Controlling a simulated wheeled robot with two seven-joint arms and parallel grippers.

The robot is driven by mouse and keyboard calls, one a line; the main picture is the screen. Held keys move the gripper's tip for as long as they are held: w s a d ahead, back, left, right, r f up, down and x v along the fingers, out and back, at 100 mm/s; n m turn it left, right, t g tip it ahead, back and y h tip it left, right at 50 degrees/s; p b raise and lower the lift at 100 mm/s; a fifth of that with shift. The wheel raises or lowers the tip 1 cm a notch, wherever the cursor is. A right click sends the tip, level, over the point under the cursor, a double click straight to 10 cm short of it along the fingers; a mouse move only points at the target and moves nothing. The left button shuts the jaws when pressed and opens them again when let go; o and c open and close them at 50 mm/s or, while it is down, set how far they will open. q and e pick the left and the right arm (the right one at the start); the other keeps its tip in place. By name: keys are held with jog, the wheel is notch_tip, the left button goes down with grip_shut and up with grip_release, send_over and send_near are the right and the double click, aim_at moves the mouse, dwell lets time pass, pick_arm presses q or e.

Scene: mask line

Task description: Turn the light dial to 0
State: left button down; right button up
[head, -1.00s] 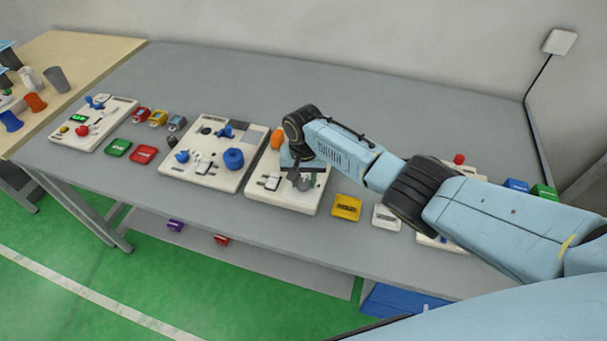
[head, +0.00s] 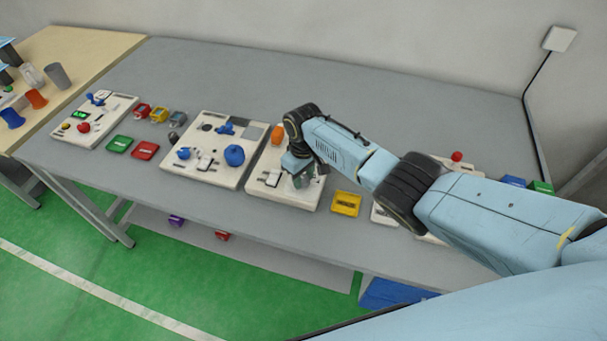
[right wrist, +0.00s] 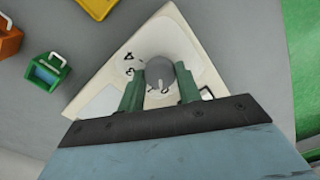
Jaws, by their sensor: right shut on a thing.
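The light dial (right wrist: 160,68) is a round grey knob on a white panel (right wrist: 190,28) in the right wrist view. Black digits, a 4 and a 3 among them, are printed beside it; others are partly covered. My right gripper (right wrist: 160,84) is shut on the dial, with one green finger on each side of it. In the head view my right gripper (head: 302,179) is over the right part of the white panel (head: 282,199), and it hides most of the dial there. My left gripper is not in view.
A white panel with blue controls (head: 215,178) stands to the left. The back of the grey table (head: 230,75) is clear.

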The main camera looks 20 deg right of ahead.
aim_at(304, 179)
jog(key=shift+n, duration=0.6)
jog(key=o, duration=1)
jog(key=shift+r, duration=0.5)
notch_tip(304, 179, up, 12)
jog(key=p, duration=0.2)
jog(key=shift+r, duration=0.25)
